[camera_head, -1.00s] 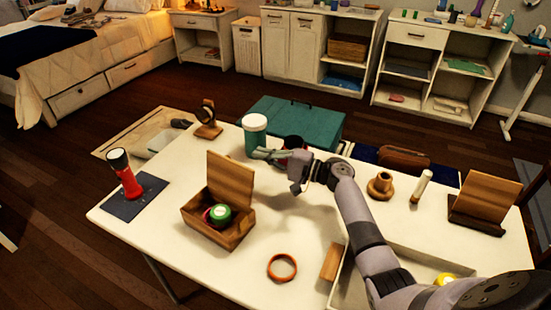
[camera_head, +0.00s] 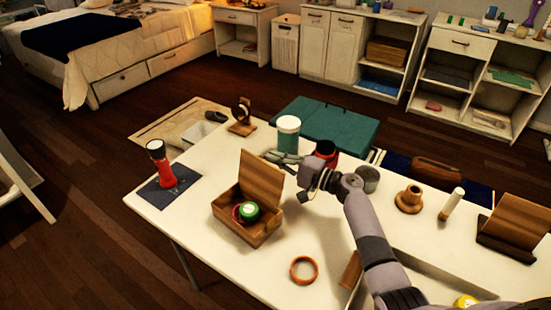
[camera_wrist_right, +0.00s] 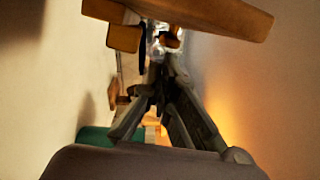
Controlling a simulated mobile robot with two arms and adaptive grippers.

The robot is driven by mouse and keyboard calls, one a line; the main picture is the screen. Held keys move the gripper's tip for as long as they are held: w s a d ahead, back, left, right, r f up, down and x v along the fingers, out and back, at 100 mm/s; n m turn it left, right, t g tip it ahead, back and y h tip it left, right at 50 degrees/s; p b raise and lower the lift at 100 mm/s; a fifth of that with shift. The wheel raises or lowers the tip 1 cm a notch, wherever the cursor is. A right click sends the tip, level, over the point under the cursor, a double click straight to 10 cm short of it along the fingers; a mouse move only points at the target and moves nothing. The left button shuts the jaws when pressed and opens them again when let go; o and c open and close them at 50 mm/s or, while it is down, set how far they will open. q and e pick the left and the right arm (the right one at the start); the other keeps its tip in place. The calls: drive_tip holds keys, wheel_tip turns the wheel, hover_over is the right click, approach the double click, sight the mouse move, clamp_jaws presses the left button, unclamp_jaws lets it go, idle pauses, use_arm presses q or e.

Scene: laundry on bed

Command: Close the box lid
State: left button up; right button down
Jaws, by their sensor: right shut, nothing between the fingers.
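The wooden box (camera_head: 247,226) stands on the white table with its lid (camera_head: 262,176) raised roughly upright at the back right. A green and white round item (camera_head: 249,211) and a red item lie inside it. My right gripper (camera_head: 272,156) is shut and empty, its fingers pointing left, just beyond the lid's top edge in the head view. I cannot tell whether it touches the lid. In the right wrist view the dark fingers (camera_wrist_right: 165,105) show below a wooden piece (camera_wrist_right: 190,14), probably part of the box or lid. My left gripper is not in view.
A teal jar with a white lid (camera_head: 288,134) and a dark red-rimmed cup (camera_head: 326,151) stand near my right gripper. A red flashlight (camera_head: 162,165) stands on a dark mat at left. The table between flashlight and box is clear.

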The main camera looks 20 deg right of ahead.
sight(253, 165)
drive_tip(key=shift+s+a+r+n, duration=0.15)
drive_tip(key=shift+a+r+n, duration=0.15)
drive_tip(key=shift+n, duration=0.2)
drive_tip(key=s+a+r+n, duration=0.1)
drive_tip(key=a+n, duration=0.1)
drive_tip(key=s+a+r+n+h+b, duration=0.1)
drive_tip(key=a+n, duration=0.1)
drive_tip(key=n, duration=0.1)
drive_tip(key=s+a+r+n, duration=0.1)
drive_tip(key=s+a+n, duration=0.1)
drive_tip(key=n, duration=0.1)
drive_tip(key=shift+a+g+h, duration=0.3)
drive_tip(key=shift+a+g, duration=0.05)
drive_tip(key=shift+g, duration=0.05)
drive_tip(key=s+a+n+p, duration=0.1)
drive_tip(key=n, duration=0.1)
drive_tip(key=s+a+f+n+h, duration=0.1)
drive_tip(key=a+n, duration=0.1)
drive_tip(key=s+a+f+n+p, duration=0.1)
drive_tip(key=a+n, duration=0.1)
drive_tip(key=shift+s+a+h+p, duration=0.1)
drive_tip(key=shift+a+h+p, duration=0.1)
drive_tip(key=shift+h+p, duration=0.15)
drive_tip(key=shift+s+a+f+n+t+h+p, duration=0.15)
drive_tip(key=shift+s+a+f+n+p, duration=0.2)
drive_tip(key=shift+a+f+n, duration=0.3)
drive_tip(key=shift+s+a+f+n+t+h+p, duration=0.15)
drive_tip(key=shift+s+a+f+n+p, duration=0.2)
drive_tip(key=shift+f+n, duration=0.3)
